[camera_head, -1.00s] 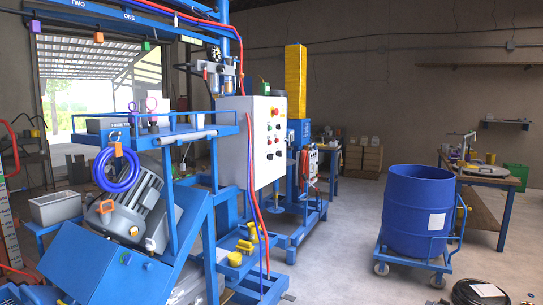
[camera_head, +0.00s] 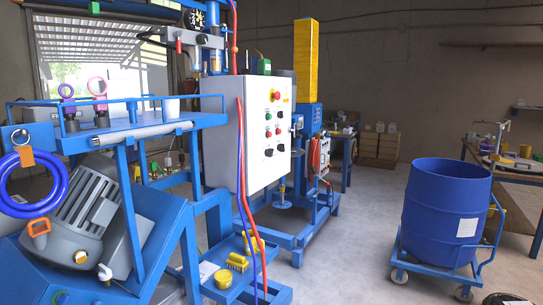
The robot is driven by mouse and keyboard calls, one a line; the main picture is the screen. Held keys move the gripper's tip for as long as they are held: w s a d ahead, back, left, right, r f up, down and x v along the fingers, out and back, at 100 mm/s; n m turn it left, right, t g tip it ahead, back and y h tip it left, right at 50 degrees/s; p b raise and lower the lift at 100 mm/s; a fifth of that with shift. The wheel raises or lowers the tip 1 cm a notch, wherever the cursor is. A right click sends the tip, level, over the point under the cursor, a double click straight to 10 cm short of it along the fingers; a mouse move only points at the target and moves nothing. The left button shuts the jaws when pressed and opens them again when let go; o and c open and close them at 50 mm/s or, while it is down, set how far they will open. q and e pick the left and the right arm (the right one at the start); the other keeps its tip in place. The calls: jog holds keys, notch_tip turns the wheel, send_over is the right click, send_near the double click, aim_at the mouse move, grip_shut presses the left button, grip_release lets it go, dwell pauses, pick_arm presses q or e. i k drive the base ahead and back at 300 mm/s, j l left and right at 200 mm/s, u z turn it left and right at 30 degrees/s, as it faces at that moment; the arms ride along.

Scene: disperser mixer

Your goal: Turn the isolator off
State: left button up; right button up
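A white control cabinet (camera_head: 247,135) stands on the blue frame left of centre. Its front panel carries a red knob on a yellow plate (camera_head: 275,95) near the top. Several small green, red and black knobs and buttons (camera_head: 268,131) sit below it. A grey fitting (camera_head: 297,124) shows at the cabinet's right edge. I cannot tell which of these is the isolator, nor read any switch position. Neither of my grippers is in view.
A blue machine frame with a grey motor (camera_head: 82,212) fills the left foreground. Red and blue hoses (camera_head: 241,190) hang beside the cabinet. A blue drum (camera_head: 446,213) on a wheeled cart stands at right. Grey floor (camera_head: 345,250) is open between them.

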aim_at(269, 153)
jog(key=i+l+u, duration=0.1)
jog(key=u, duration=0.3)
jog(key=i+l+u, duration=0.15)
jog(key=u, duration=0.25)
jog(key=i+l+u, duration=0.25)
jog(key=l, duration=0.3)
jog(key=i+l+u, duration=0.15)
jog(key=l, duration=0.15)
jog(key=i+l, duration=0.1)
jog(key=l, duration=0.35)
jog(key=i+l+u, duration=0.1)
jog(key=l, duration=0.3)
